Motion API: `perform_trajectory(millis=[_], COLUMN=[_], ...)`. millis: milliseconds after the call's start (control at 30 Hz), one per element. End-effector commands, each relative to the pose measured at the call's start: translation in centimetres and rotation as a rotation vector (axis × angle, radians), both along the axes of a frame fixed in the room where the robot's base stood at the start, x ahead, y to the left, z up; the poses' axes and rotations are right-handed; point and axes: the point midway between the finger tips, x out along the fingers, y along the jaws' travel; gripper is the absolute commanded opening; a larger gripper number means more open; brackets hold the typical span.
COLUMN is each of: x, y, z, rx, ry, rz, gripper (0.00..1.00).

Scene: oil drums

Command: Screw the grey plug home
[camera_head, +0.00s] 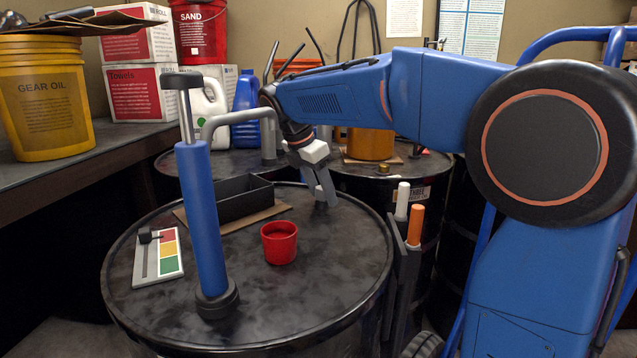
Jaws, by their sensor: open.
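My blue arm reaches in from the right over the near black drum (330,262). My gripper (326,198) points down at the drum's far right part, with its grey fingers close to the lid. It is open. I cannot make out the grey plug; it may be hidden at or behind the fingers. I cannot tell whether the fingers are around anything or touch the lid.
A tall blue hand pump (203,215) stands on the lid at the left. A red cup (279,243), a black open box (236,203) and a colour-striped panel with a black slider (158,257) also sit there. The lid's front is clear.

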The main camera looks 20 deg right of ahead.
Motion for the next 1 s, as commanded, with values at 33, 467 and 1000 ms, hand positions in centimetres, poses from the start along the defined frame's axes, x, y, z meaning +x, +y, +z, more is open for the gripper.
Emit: perform_trajectory(millis=[33,467,1000], x=[0.0,-0.8,-2.0], y=[0.1,2.7,6.0], z=[0.3,6.9,15.2], rx=[0.001,0.001,0.0], ry=[-0.002,-0.005,-0.001], rz=[0.001,0.002,0.002], gripper=[0.48,0.48,0.48])
